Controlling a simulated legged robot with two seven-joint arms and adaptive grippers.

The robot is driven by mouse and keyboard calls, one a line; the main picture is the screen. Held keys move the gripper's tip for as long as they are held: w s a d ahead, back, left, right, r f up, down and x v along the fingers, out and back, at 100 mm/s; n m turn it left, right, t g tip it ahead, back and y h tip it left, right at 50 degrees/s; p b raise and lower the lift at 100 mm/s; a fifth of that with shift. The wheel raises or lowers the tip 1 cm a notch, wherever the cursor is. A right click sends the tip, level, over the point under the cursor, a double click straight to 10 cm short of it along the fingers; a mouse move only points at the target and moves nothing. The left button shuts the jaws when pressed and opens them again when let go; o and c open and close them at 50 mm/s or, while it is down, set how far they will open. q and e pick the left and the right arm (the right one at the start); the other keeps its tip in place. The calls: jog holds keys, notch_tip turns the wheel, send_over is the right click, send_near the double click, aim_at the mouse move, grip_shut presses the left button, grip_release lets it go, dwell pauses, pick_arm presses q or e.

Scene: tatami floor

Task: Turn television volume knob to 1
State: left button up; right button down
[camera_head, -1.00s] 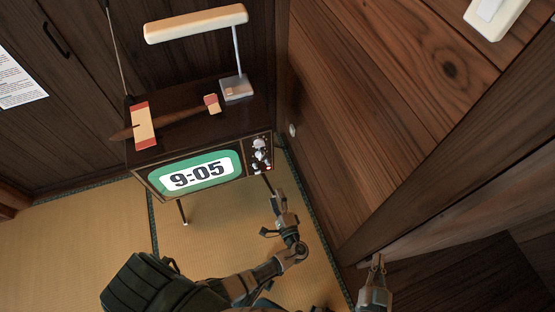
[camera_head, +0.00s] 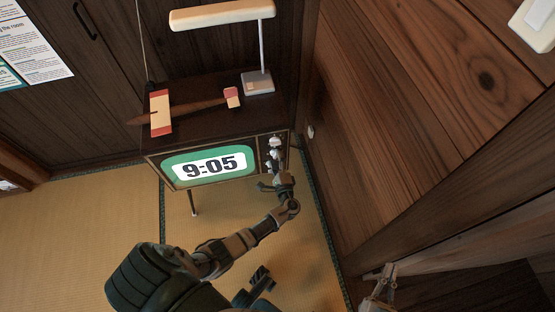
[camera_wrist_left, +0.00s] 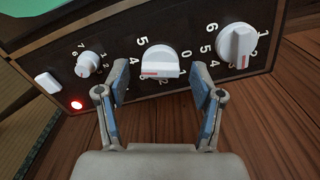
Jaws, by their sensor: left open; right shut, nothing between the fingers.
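The television (camera_head: 160,176) shows 9:05 on a green screen in the head view. Its knob panel is at the right of its front. In the left wrist view, a white middle knob (camera_wrist_left: 160,60) with a red mark has the numbers 5, 4, 0 and 1 around it. A similar knob (camera_wrist_left: 237,41) is to its right and a smaller knob (camera_wrist_left: 88,63) to its left. No label shows which is volume. My left gripper (camera_head: 275,165) is open, its fingers on either side of the middle knob's lower part; contact is unclear. My right gripper (camera_head: 385,272) is shut and empty, away from the television.
A wooden wall (camera_head: 400,110) stands close on the right.

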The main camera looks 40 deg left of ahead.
pick_arm(q)
jog(key=shift+a, duration=0.1)
jog(key=shift+c, duration=0.3)
jog(key=c, duration=1.1)
jog(key=shift+f, duration=0.1)
